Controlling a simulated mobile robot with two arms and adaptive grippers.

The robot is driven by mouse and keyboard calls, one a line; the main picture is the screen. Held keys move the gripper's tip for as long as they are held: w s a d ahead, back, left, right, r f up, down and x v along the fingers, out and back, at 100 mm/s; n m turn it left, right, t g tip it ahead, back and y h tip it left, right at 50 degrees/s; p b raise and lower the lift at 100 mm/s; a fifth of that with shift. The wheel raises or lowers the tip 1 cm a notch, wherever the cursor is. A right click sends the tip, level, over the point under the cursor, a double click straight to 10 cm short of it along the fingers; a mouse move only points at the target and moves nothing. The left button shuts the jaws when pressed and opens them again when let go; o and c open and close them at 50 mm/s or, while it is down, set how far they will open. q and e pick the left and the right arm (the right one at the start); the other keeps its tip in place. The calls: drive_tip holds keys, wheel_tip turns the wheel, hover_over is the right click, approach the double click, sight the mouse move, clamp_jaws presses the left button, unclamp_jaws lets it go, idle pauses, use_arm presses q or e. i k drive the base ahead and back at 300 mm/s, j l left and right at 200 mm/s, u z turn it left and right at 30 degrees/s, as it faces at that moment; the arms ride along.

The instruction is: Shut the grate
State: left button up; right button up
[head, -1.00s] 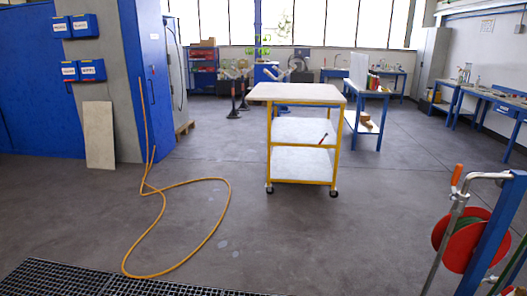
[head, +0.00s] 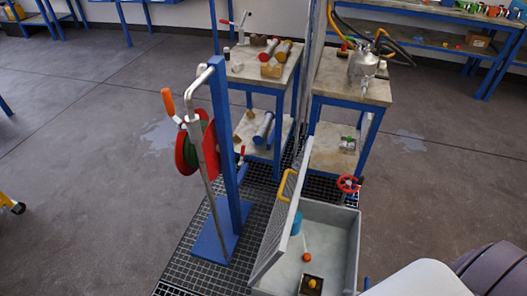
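The grate (head: 275,228) is a grey mesh panel with a yellow handle (head: 285,186). It stands raised, nearly upright and tilted, along the left side of a grey open basin (head: 351,250). The basin's inside is uncovered. It holds a blue item (head: 296,223), an orange ball-like piece (head: 307,257) and a small dark box with a yellow-orange knob (head: 313,284). Neither of my grippers shows in the head view.
A blue post stand (head: 222,130) with a red and green reel (head: 188,148) stands left of the grate. Behind are two blue-legged tables (head: 262,72) (head: 330,85) with parts. A red handwheel (head: 349,184) is at the basin's far edge.

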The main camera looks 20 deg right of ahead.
sight(275, 242)
drive_tip(key=i+j+z, duration=0.1)
drive_tip(key=i+z, duration=0.15)
drive_tip(key=z, duration=0.2)
drive_tip(key=i+j+z, duration=0.2)
drive_tip(key=z, duration=0.25)
drive_tip(key=i+j+z, duration=0.15)
drive_tip(key=z, duration=0.35)
drive_tip(key=j, duration=0.1)
